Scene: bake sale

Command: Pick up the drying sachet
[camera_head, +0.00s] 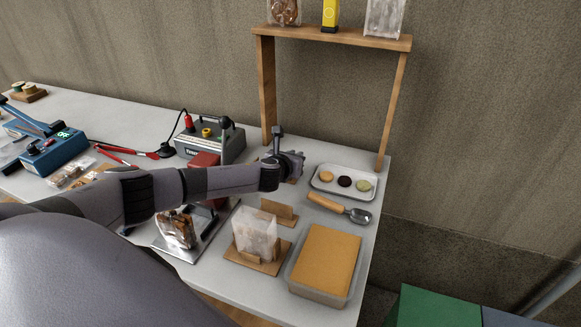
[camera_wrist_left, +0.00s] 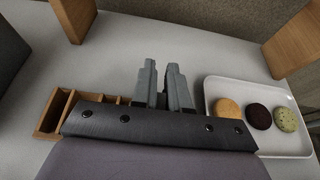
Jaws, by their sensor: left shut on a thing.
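My left gripper (camera_head: 292,166) reaches over the right part of the table, left of the white tray. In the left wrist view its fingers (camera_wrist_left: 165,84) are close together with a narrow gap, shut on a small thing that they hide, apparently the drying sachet. I cannot make out the sachet's own surface in either view. A wooden compartment box (camera_wrist_left: 52,112) shows at the left in the left wrist view, partly hidden by the gripper body. My right gripper is not in view.
The white tray (camera_head: 319,184) with three cookies and a wooden-handled scoop (camera_head: 336,205) lie right of the gripper. A wooden shelf frame (camera_head: 397,100) stands behind. A clear bag (camera_head: 255,232), an orange-topped tub (camera_head: 327,262) and a grey device (camera_head: 222,143) stand around it.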

